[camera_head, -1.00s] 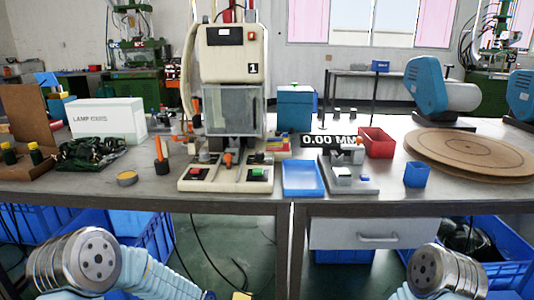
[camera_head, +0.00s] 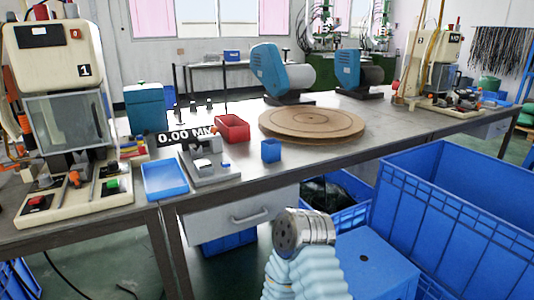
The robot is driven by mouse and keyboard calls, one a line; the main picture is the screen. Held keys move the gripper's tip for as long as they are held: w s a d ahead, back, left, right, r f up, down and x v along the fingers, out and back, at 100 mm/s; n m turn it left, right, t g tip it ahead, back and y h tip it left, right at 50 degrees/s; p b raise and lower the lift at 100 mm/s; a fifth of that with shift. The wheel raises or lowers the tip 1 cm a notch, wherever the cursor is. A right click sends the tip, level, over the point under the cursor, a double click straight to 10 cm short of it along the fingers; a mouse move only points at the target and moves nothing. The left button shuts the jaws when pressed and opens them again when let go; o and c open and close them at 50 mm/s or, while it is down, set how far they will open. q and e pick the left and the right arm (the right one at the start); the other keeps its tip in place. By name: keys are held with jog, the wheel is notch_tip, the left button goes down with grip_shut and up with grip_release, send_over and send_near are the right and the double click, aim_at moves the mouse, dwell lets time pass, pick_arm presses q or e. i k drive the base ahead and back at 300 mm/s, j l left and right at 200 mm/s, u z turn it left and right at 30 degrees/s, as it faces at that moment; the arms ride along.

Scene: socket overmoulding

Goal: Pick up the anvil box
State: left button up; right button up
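No box carries a readable anvil label, so I cannot tell which one is the anvil box. On the bench are a small blue open box (camera_head: 271,151), a red open bin (camera_head: 232,129), a flat blue tray (camera_head: 165,181) and a lidded teal box (camera_head: 147,109). Large blue crates (camera_head: 459,220) stand on the floor at the right. A link of one of my arms shows at the bottom centre, in front of the bench. Neither gripper is in view.
A press marked 1 (camera_head: 60,52) stands at the left. A measuring fixture (camera_head: 212,165) with a 0.00 MM display sits beside the blue tray. Round brown discs (camera_head: 312,123) and a blue machine (camera_head: 270,72) stand farther right. The bench front edge (camera_head: 330,172) borders the floor area.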

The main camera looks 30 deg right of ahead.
aim_at(270, 149)
jog(key=i+z, duration=0.45)
jog(key=i+j+z, duration=0.1)
jog(key=i+z, duration=0.15)
jog(key=z, duration=0.15)
